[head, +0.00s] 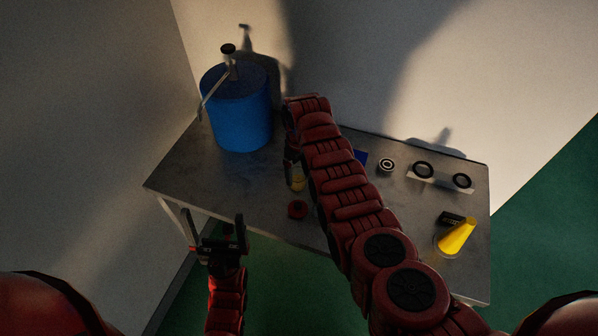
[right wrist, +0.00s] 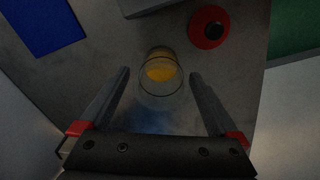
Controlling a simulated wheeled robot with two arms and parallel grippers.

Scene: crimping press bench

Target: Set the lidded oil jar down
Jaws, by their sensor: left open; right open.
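A clear glass jar with yellow oil (head: 298,184) stands on the metal table near its front edge. In the right wrist view the jar (right wrist: 161,72) appears between my right gripper's fingertips (right wrist: 159,73), with a gap on each side. That gripper is open; in the head view it (head: 291,165) is partly hidden by my right arm. No lid shows on the jar. A round red piece with a dark centre (head: 297,209), perhaps the lid, lies apart from it; it also shows in the right wrist view (right wrist: 209,27). My left gripper (head: 215,218) is open at the table's front edge, away from the jar.
A blue drum with a pump (head: 238,115) stands at the table's back left. Right of my arm are a blue flat piece (head: 361,157), a ring (head: 386,165), a holder with two rings (head: 440,180), a dark block (head: 451,218) and a yellow cone (head: 457,237). The left table surface (head: 190,170) is bare.

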